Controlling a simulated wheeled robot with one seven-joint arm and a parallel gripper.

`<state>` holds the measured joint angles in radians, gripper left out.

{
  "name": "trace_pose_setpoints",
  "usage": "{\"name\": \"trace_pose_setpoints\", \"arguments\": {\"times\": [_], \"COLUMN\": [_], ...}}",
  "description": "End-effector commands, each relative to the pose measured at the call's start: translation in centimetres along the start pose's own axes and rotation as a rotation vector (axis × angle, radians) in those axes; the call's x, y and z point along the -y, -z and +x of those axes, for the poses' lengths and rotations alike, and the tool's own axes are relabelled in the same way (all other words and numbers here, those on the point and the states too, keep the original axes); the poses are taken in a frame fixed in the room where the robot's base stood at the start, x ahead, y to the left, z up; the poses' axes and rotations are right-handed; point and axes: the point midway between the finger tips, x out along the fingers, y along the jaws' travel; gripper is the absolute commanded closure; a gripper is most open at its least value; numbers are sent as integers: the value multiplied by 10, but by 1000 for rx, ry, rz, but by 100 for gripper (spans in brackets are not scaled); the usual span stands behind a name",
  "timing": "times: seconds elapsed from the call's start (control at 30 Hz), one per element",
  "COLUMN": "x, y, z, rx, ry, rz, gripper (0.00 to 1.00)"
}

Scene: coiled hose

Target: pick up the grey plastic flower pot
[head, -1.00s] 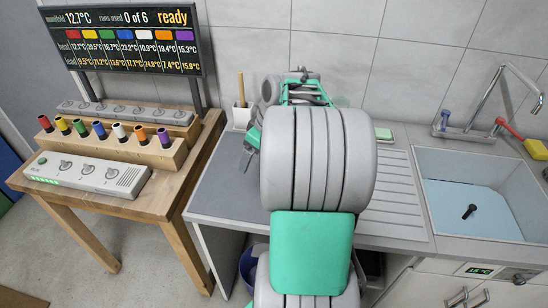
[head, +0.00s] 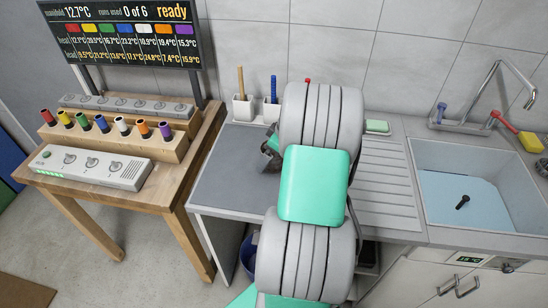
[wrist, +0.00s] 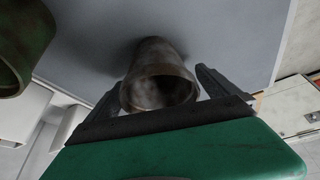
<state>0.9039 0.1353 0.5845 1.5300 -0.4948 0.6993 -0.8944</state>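In the wrist view a mottled grey-brown pot (wrist: 158,72) stands on the grey counter, its round mouth facing the camera. I cannot tell its material. My gripper (wrist: 157,82) is open, with one dark finger on each side of this pot; I cannot tell whether either finger touches it. A dark green pot (wrist: 20,42) is at the upper left of the wrist view, apart from the gripper. In the head view my arm hides most of the gripper and the pots; only a small dark, partly covered patch shows left of the arm.
White holders with a wooden handle (head: 240,82) and a blue brush (head: 274,88) stand along the back wall. The sink (head: 462,190) is at the right. The wooden table (head: 110,195) with coloured plugs is at the left. The counter's left part (head: 228,180) is clear.

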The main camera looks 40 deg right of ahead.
Motion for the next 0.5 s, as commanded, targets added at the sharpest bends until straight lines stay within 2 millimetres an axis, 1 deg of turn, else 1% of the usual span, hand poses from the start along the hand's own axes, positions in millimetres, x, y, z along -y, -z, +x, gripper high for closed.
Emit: {"name": "trace_pose_setpoints", "arguments": {"times": [0.03,0.07,0.5], "x": [0,0,0], "y": [0,0,0], "z": [0,0,0], "rx": [0,0,0], "ry": [0,0,0], "rz": [0,0,1], "gripper": [6,9,45]}}
